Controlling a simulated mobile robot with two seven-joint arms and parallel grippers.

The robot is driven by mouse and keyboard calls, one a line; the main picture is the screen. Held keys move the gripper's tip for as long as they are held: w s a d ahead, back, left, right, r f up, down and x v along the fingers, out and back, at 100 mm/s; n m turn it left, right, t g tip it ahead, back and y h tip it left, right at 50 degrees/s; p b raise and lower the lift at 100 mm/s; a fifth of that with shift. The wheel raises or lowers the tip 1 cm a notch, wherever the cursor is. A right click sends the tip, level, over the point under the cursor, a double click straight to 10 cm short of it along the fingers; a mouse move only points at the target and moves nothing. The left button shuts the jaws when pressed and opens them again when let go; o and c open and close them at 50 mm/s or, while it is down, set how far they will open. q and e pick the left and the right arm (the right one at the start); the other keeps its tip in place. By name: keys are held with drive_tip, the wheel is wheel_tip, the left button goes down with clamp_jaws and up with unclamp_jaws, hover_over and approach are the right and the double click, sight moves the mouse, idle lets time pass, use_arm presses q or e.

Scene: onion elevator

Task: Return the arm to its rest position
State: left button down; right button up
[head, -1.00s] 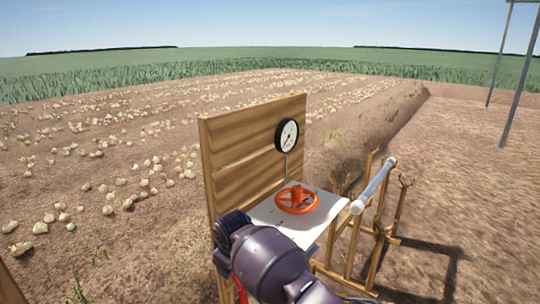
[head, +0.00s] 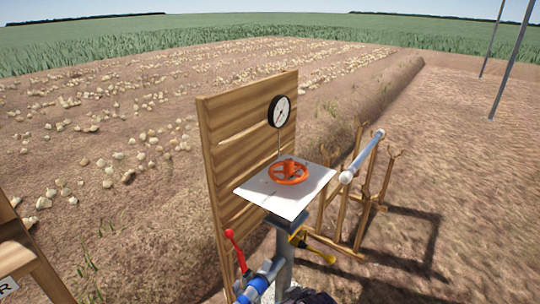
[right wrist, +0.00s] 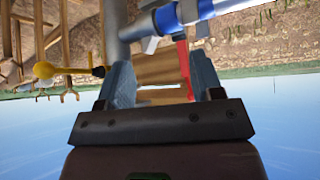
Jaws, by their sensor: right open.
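My right gripper (right wrist: 164,85) shows in the right wrist view with its two fingers apart and nothing between them. Beyond the fingers are a blue and white pipe (right wrist: 190,12), a red lever (right wrist: 186,65) and a yellow lever (right wrist: 60,70). In the head view only a dark bit of my arm shows at the bottom edge, and neither gripper is visible. An orange handwheel (head: 289,172) sits on a white plate (head: 290,205) in front of a wooden board (head: 230,140). A round gauge (head: 280,111) is fixed by the board.
The red lever (head: 235,248) and blue pipe (head: 255,285) are below the plate, with the yellow lever (head: 318,252) to the right. A wooden rack (head: 365,200) holds a pale bar (head: 363,156). A wooden structure (head: 28,255) stands at lower left. Onions lie across the field.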

drive_tip(key=s+d+r+m+t+h+p, duration=0.1)
drive_tip(key=s+d+r, duration=0.2)
drive_tip(key=s+d, duration=0.4)
drive_tip(key=s+d+r+m+t+h+p, duration=0.1)
drive_tip(key=s+d+r+m+p, duration=0.1)
drive_tip(key=s+d, duration=0.5)
drive_tip(key=s+d+r+m+t+h+p, duration=0.1)
drive_tip(key=s+d+r, duration=0.3)
drive_tip(key=s, duration=1.1)
drive_tip(key=d+m+t, duration=0.1)
drive_tip(key=d, duration=0.2)
drive_tip(key=shift+s+d+h, duration=0.15)
drive_tip(key=shift+d+h, duration=0.2)
drive_tip(key=shift+h, duration=0.05)
drive_tip(key=shift+f, duration=0.1)
drive_tip(key=shift+c, duration=1.4)
drive_tip(key=shift+s, duration=0.1)
drive_tip(key=shift+c, duration=0.2)
